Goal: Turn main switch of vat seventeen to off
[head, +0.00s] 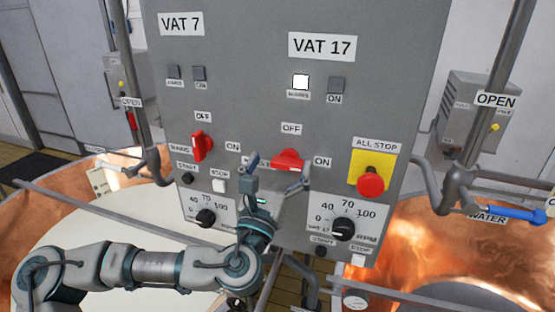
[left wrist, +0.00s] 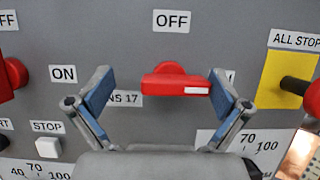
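The red main switch of vat 17 (head: 289,158) sits on the grey panel under the VAT 17 sign (head: 321,46). Its handle lies about level, and in the left wrist view the switch (left wrist: 170,80) has its white mark at the right end, toward the ON label. The OFF label (left wrist: 172,20) is above it. My left gripper (head: 278,168) is open and empty at the panel. In the left wrist view its blue-padded fingers (left wrist: 160,92) stand on either side of the switch, apart from it. The right finger partly hides the ON label. My right gripper is not in view.
The red vat 7 switch (head: 202,146) is to the left. A red all-stop button (head: 370,184) on a yellow plate is to the right. A speed knob (head: 343,229) sits below. Copper vats (head: 420,240) and pipes flank the panel.

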